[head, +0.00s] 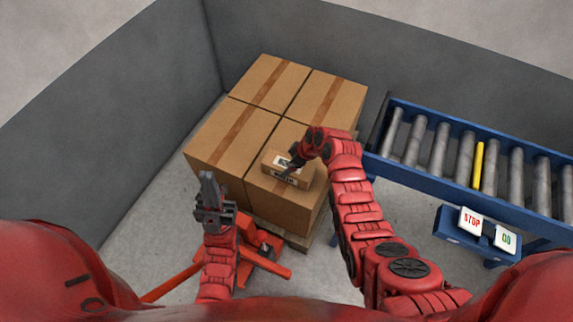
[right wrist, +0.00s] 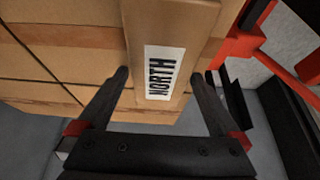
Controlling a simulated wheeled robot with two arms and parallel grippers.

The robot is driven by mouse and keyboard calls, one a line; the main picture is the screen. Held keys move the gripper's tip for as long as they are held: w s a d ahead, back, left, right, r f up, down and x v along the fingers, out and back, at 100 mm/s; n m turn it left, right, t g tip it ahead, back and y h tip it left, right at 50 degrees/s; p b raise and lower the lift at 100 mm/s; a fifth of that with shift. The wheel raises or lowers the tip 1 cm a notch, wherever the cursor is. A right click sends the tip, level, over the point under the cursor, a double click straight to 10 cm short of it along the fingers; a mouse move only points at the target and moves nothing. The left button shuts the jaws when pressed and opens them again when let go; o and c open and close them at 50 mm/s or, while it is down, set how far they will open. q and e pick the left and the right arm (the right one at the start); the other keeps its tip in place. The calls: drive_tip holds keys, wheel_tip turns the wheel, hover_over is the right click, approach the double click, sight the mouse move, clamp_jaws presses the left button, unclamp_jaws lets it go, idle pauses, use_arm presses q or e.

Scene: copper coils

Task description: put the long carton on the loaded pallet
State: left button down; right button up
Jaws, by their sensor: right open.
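The long carton (head: 272,166) is small and brown with a white label. It lies on top of the near right box of the loaded pallet (head: 297,240). In the right wrist view the carton (right wrist: 178,22) shows its label reading "NORTH". My right gripper (head: 290,171) is at the carton, open, with one finger on each side of its end in the right wrist view (right wrist: 162,78). Whether the fingers touch it I cannot tell. My left gripper (head: 209,188) is raised in front of the stack, apart from the boxes, and looks empty; its finger gap is not clear.
Several large taped boxes (head: 232,140) fill the pallet. A blue roller conveyor (head: 440,150) with one yellow roller stands at the right, with a STOP button panel (head: 471,219). An orange pallet jack (head: 262,262) is in front. Grey walls (head: 110,110) enclose the left and back.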

drive_tip(key=v, duration=0.8)
idle(0.4)
